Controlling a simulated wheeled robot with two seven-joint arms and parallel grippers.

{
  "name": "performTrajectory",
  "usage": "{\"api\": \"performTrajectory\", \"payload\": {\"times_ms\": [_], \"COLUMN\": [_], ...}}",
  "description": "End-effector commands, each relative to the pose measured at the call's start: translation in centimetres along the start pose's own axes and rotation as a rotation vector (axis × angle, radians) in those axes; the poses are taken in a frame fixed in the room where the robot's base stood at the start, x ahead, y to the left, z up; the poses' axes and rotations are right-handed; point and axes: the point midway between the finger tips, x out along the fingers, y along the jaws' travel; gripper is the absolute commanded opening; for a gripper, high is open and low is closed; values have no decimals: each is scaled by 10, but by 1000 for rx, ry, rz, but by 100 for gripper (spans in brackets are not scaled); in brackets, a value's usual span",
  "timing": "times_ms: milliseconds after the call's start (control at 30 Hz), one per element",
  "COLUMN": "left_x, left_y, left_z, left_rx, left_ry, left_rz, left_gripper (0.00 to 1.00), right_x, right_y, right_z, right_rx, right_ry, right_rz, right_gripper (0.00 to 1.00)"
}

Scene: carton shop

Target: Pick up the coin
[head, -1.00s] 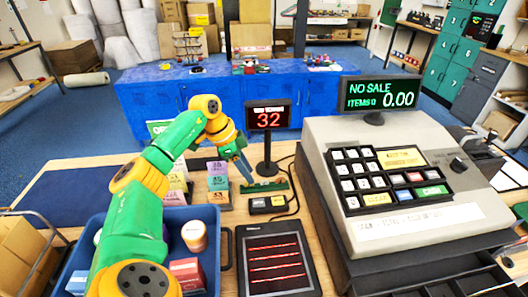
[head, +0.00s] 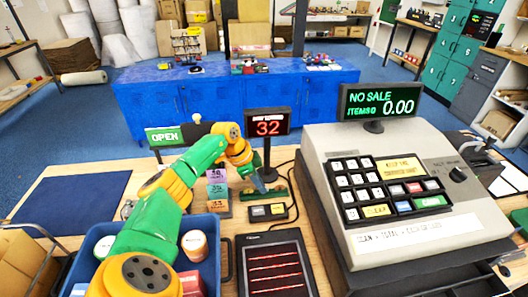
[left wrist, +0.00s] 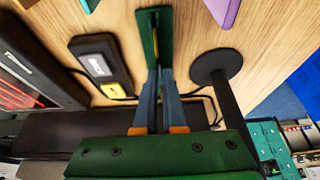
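A small green stand (head: 277,194) sits on the counter behind the black card pad, at the foot of the display post; it also shows in the left wrist view (left wrist: 154,24). A thin yellowish sliver (left wrist: 157,46) on the stand may be the coin's edge; it is too small to be sure. My left gripper (head: 261,188) points down at the stand. In the left wrist view its two blue-grey fingers (left wrist: 159,76) reach the stand's near end with a narrow gap between them. No grip on the coin can be made out. My right gripper is in no view.
The post display (head: 267,124) stands close beside the gripper. The cash register (head: 410,190) fills the right. A black pad (head: 273,263) and a small two-key box (head: 267,212) lie in front. A blue bin (head: 213,243) is under my left arm.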

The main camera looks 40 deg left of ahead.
Motion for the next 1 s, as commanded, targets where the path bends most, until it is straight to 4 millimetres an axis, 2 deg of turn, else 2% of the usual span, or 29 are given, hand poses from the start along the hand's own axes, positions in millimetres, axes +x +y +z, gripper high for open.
{"api": "performTrajectory", "payload": {"times_ms": [433,533,633,733,867,1000], "left_x": [-2,-10,-28,-47,-80,-97], "left_y": [0,-1,0,18,47,87], "left_z": [-1,-4,-12,-16,-27,-30], "left_rx": [0,2,4,8,7,8], "left_ry": [1,2,5,-4,1,-1], "left_rz": [-1,-3,-6,-4,-7,-6], "left_gripper": [0,0,0,0,0,0], "right_x": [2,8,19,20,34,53], "right_y": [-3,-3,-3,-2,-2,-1], "right_z": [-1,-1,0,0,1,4], "right_rx": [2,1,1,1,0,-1], "right_ry": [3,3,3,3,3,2], "right_rz": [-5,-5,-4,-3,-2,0], "right_gripper": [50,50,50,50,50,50]}}
